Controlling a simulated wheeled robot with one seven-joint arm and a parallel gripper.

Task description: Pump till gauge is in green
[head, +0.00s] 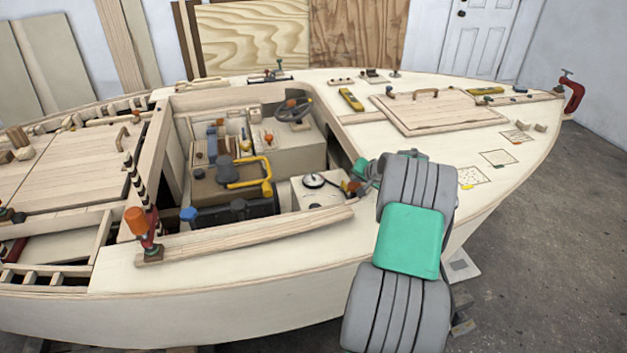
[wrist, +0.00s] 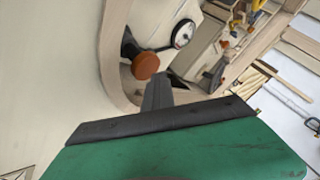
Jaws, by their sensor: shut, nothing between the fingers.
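The pump's orange-brown knob (wrist: 145,66) shows in the wrist view on a dark stem beside the hull opening. My gripper (wrist: 156,84) is shut and empty, its dark fingers just below the knob in the picture; I cannot tell whether they touch it. The round gauge (wrist: 184,33) with a white face and dark rim is just beyond the knob. In the head view the gauge (head: 313,180) lies on a white box in the cockpit, left of my arm's end. Its needle and green zone are too small to read. My arm partly hides the knob area.
The cockpit's wooden edge (head: 245,239) runs along the near side. An orange-topped post (head: 137,222) stands at its left end. Yellow-handled gear (head: 246,172) and a steering wheel (head: 293,110) fill the cockpit. The deck at right holds a hatch (head: 438,110) and small items.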

